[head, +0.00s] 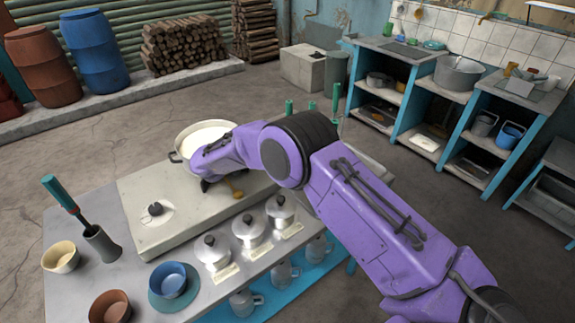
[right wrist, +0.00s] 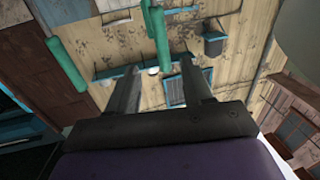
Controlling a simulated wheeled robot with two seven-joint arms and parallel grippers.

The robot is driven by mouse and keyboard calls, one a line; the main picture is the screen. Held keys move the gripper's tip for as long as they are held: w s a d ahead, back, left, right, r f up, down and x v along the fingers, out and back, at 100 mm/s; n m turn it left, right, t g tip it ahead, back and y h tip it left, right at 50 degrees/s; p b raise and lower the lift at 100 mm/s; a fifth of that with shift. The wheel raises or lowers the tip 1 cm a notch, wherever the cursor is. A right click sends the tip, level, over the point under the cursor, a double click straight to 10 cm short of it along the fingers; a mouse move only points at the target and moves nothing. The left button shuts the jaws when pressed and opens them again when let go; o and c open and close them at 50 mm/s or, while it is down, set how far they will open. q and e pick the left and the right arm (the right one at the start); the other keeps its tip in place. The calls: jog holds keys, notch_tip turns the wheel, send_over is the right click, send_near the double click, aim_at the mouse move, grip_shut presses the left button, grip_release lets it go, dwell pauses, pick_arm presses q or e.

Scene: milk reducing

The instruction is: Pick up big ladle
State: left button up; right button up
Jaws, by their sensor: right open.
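Several green handles stand upright behind my right arm in the head view, such as a left one (head: 289,108) and a right one (head: 336,98); their lower parts are hidden. I cannot tell which belongs to the big ladle. In the right wrist view, one green handle (right wrist: 67,62) is left of the fingers, and another (right wrist: 158,28) reaches down toward the gap between the fingertips. My right gripper (right wrist: 158,66) is open with nothing visibly held; it is mostly hidden behind its arm in the head view. My left gripper is not in view.
A pot of white liquid (head: 205,132) stands behind my right arm on the pale worktop (head: 150,225). Lidded pots (head: 212,252), bowls (head: 60,257) and a grey cup (head: 102,246) with a green-handled tool stand nearer. Blue shelving (head: 405,105) stands behind, across open floor.

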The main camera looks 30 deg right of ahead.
jog(key=p+x, duration=0.4)
jog(key=x, duration=0.6)
jog(key=shift+w+r+p, duration=0.1)
jog(key=shift+w+p, duration=0.05)
jog(key=shift+p, duration=0.15)
jog(key=shift+d, duration=0.4)
jog(key=shift+a, duration=0.15)
grip_shut()
